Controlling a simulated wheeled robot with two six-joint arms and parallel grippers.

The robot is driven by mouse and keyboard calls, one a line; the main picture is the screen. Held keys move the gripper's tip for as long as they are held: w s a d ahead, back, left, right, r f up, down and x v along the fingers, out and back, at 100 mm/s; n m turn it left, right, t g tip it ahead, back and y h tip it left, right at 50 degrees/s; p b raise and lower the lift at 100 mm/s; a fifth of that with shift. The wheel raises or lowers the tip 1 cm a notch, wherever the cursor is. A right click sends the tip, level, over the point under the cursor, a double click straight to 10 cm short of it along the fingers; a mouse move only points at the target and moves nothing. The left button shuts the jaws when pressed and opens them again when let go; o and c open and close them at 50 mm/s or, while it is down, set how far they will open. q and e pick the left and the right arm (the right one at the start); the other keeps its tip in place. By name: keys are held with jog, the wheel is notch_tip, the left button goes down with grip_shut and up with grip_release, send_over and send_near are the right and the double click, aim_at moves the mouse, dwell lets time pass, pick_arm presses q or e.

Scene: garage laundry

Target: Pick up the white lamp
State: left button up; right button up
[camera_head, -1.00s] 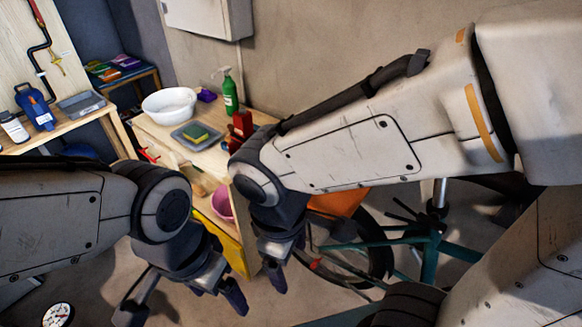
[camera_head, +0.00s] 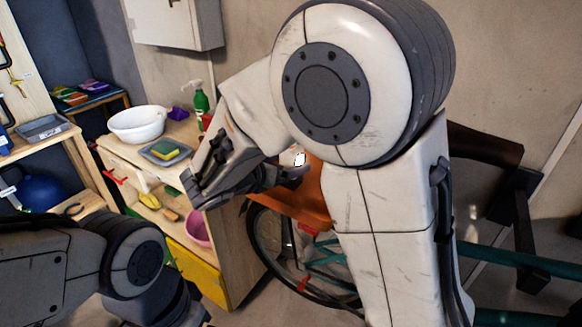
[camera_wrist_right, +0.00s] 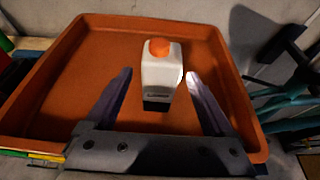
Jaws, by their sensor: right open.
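The white lamp (camera_wrist_right: 161,75) is a boxy white body with an orange knob on top and a dark lower end. It stands in an orange tray (camera_wrist_right: 75,62) in the right wrist view. My right gripper (camera_wrist_right: 159,72) is open, with one finger on each side of the lamp in that view and visible gaps to both. In the head view my right gripper (camera_head: 245,178) is over the bench's right side by the orange tray (camera_head: 305,200); a small white patch there may be the lamp, mostly hidden by my arm. My left gripper's dark body is at the lower left, its fingers cut off.
A wooden bench (camera_head: 240,250) holds a white basin (camera_head: 137,124), a grey tray with a sponge (camera_head: 165,149) and a green spray bottle (camera_head: 201,102). A pink bowl (camera_head: 198,228) sits lower. A bicycle wheel (camera_head: 262,240) stands beside the bench. The tray's rim surrounds the lamp.

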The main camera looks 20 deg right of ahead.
jog(key=shift+x, duration=2.75)
jog(key=shift+r, duration=0.1)
grip_shut()
